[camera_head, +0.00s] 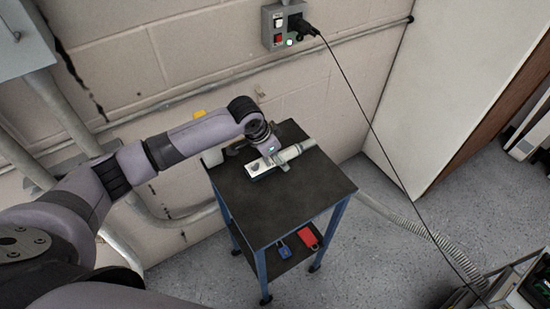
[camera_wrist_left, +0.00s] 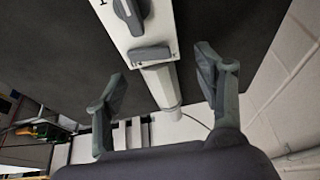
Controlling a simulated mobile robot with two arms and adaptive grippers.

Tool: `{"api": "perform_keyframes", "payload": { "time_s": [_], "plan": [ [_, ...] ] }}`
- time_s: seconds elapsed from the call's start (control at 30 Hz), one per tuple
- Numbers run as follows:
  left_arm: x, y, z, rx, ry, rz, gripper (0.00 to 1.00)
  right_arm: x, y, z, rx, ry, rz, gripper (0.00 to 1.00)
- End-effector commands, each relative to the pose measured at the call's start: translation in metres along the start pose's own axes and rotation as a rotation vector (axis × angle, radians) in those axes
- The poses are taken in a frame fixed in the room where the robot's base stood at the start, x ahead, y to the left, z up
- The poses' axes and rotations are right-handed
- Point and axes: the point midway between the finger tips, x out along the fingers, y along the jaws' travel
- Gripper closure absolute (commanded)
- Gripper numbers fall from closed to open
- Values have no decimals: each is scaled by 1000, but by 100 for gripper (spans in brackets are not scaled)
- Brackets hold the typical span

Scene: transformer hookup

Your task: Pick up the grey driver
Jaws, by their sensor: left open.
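A pale grey-white cylindrical tool (camera_head: 292,153), which looks like the grey driver, lies on the black top of the cart (camera_head: 295,195). A white block with a dark grey knob (camera_wrist_left: 131,12) is right beside it; I cannot tell whether the two are joined. My left gripper (camera_head: 272,155) is low over the cart top at these things. In the left wrist view the open fingers (camera_wrist_left: 160,80) stand on either side of the cylinder (camera_wrist_left: 160,88), with a visible gap on both sides. My right gripper is not in view.
The cart's lower shelf holds a red item (camera_head: 308,237) and a blue item (camera_head: 284,251). A wall box (camera_head: 283,24) has a black plug whose cable (camera_head: 372,125) hangs down to the right of the cart. The wall and pipes are close behind. The cart top's front is clear.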

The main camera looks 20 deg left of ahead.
Motion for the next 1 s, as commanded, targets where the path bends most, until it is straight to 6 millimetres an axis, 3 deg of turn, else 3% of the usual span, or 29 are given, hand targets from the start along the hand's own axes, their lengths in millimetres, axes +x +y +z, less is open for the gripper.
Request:
{"api": "perform_keyframes", "payload": {
  "time_s": [0.1, 0.3, 0.57, 1.0],
  "plan": [
    [7, 0, 0, 0, -1, 0, 37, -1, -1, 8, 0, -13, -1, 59],
    [8, 0, 0, 0, 0, 0, 37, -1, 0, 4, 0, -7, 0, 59],
    [7, 0, 0, 0, 0, 0, 54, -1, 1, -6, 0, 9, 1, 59],
    [7, 1, 1, 0, -1, 2, 83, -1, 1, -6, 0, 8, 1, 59]
  ]
}}
